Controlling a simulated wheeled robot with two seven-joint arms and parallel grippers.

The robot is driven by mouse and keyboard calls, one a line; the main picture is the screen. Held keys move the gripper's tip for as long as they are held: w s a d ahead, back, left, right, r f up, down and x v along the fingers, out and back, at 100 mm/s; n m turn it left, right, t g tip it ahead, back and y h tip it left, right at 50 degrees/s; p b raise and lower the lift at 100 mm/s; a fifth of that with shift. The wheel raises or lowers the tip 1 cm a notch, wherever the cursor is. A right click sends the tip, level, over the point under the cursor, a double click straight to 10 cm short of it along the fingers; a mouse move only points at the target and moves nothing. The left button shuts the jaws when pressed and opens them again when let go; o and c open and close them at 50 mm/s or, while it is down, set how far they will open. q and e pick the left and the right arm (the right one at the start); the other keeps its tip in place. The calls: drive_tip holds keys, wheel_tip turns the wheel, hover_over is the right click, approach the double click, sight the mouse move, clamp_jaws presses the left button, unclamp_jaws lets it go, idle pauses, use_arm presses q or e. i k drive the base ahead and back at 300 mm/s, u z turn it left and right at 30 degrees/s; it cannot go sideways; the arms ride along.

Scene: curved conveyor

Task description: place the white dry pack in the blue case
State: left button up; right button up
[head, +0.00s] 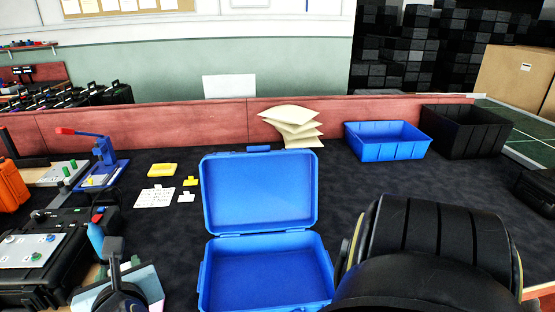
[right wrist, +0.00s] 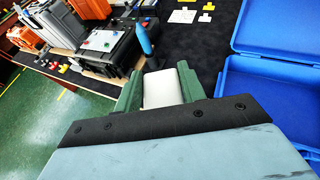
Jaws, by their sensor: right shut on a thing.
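The white dry pack (right wrist: 162,92) shows in the right wrist view, held between the green fingers of my right gripper (right wrist: 158,80). This gripper is shut on it, left of the blue case. The open blue case (head: 268,271) stands at the middle front in the head view, its lid up and its inside empty. The case also shows at the right edge of the right wrist view (right wrist: 262,92). In the head view, a dark and pale-blue part at the bottom left looks like my right gripper; the pack cannot be made out there. My left gripper is not in view.
A black equipment case (head: 50,262) and a blue bottle (head: 95,236) stand left of the blue case. White and yellow cards (head: 155,197) lie behind them. Beige packs (head: 292,125), a blue bin (head: 387,141) and a black bin (head: 463,130) stand at the back.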

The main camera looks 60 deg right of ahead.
sight(235, 289)
drive_tip(key=z, duration=1.4)
